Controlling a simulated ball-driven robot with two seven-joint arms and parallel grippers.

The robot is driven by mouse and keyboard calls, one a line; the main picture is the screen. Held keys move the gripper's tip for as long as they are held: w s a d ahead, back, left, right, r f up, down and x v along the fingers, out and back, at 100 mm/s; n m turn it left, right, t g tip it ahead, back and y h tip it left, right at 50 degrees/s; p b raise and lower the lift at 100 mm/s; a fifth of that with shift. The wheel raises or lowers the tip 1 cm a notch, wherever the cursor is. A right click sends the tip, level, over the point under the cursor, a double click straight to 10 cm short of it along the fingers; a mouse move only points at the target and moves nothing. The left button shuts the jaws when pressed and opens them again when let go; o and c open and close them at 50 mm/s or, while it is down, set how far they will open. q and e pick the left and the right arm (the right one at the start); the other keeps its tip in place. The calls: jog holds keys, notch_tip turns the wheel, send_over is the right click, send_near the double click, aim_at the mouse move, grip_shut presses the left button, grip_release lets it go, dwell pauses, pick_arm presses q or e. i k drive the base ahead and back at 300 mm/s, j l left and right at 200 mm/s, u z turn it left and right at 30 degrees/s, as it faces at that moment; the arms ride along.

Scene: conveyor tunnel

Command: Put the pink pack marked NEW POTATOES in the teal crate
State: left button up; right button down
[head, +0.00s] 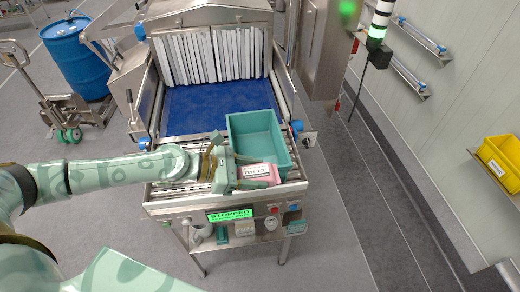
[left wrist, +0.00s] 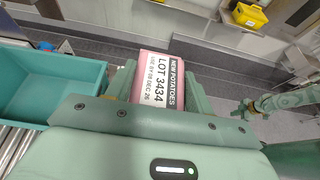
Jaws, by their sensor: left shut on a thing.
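The pink pack (head: 257,170) with a white label is held between the fingers of my left gripper (head: 262,176). The teal crate (head: 240,118) stands open and looks empty on the rollers. In the head view the pack overlaps the crate's near end; its height above the crate is unclear. In the left wrist view the crate (left wrist: 50,62) lies to the left of the pack. My right gripper (left wrist: 246,108) shows small at the right there; its jaws are unclear.
The blue belt (head: 200,108) leads to a strip curtain (head: 205,55) behind the crate. A green STOPPED display (head: 230,214) is on the front panel. A yellow bin (head: 500,158) sits at the right wall. A blue barrel (head: 75,58) stands at the left.

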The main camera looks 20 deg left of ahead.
aim_at(259, 145)
jog(key=i+j, duration=0.1)
jog(key=i, duration=0.75)
jog(key=i+j, duration=0.2)
jog(key=u, duration=0.1)
jog(key=k+l, duration=0.05)
